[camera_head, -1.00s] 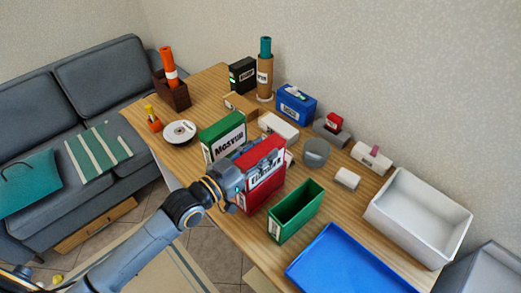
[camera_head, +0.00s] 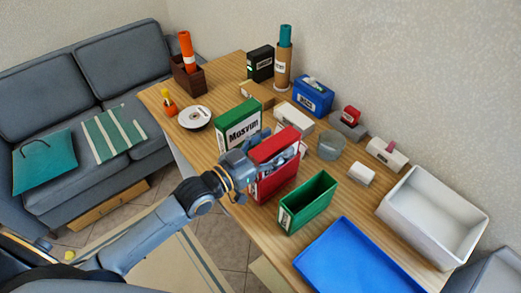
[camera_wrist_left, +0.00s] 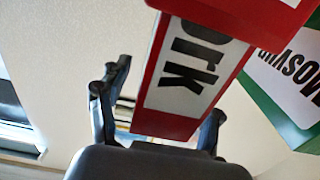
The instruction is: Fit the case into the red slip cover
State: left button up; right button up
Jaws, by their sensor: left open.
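A red box shape (camera_head: 277,142) stands upright on the table, with white label bands. In the left wrist view, a red piece with a white label (camera_wrist_left: 185,75) reading "ork" shows below a wider red part (camera_wrist_left: 245,17). I cannot tell for sure which part is the case and which is the red slip cover. My left gripper (camera_head: 268,160) is at the red box, its fingers on either side of it. In the wrist view the left gripper (camera_wrist_left: 165,97) is open, with a gap between one finger and the red piece. My right gripper is not in view.
A green labelled box (camera_head: 238,124) stands close to the left of the red box. An open green box (camera_head: 308,200) is at its right, with a blue tray (camera_head: 360,265) and a white bin (camera_head: 435,210) beyond.

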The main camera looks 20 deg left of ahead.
pick_arm(q)
jog(key=v, duration=1.1)
jog(key=shift+s+a, duration=0.1)
jog(key=shift+s, duration=0.2)
